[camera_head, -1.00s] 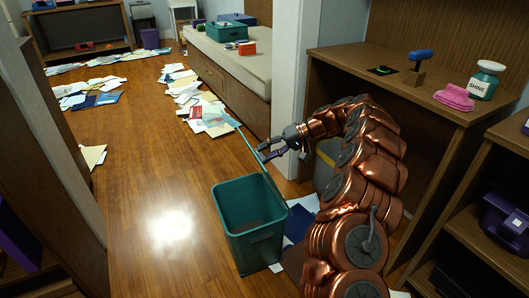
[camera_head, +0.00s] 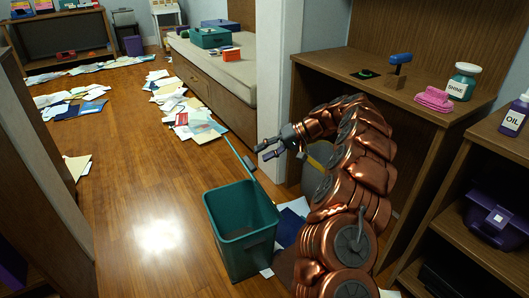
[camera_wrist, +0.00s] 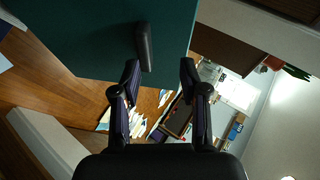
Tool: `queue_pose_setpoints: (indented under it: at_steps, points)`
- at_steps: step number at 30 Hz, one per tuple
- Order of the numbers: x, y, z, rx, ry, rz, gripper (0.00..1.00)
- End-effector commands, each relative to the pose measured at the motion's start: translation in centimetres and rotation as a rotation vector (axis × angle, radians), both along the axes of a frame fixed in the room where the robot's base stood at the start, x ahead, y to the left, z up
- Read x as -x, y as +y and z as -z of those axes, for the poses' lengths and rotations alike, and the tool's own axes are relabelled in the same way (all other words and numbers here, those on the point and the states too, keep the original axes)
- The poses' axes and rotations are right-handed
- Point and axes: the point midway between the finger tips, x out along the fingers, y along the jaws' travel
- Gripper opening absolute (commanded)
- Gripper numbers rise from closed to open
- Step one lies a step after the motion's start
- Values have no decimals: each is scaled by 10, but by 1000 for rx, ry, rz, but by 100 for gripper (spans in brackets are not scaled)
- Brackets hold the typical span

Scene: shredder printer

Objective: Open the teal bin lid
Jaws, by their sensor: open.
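The teal bin (camera_head: 240,238) stands on the wooden floor in the head view, its top uncovered and its inside visible. Its teal lid (camera_head: 236,153) stands raised at the back of the bin and shows nearly edge-on. My gripper (camera_head: 263,152) is open and empty, just to the right of the raised lid. In the wrist view the lid (camera_wrist: 95,35) fills the upper left, with a dark handle (camera_wrist: 143,47) near the left fingertip. My open gripper (camera_wrist: 160,70) has nothing between its fingers. I cannot tell whether a finger touches the handle.
Papers (camera_head: 187,105) lie scattered on the floor beyond the bin, and a blue folder (camera_head: 291,227) lies beside it. A wooden desk (camera_head: 330,64) and a shelf (camera_head: 455,232) stand at the right. The floor left of the bin is clear.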

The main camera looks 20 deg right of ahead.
Motion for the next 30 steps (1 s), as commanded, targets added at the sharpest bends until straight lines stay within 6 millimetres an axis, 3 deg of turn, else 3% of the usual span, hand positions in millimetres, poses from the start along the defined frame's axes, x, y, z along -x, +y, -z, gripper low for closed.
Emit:
queue_pose_setpoints:
  at_steps: [8,30]
  points:
    - [1,-5,-3,0,-1,1,44]
    - [26,-87,-56,0,0,4,44]
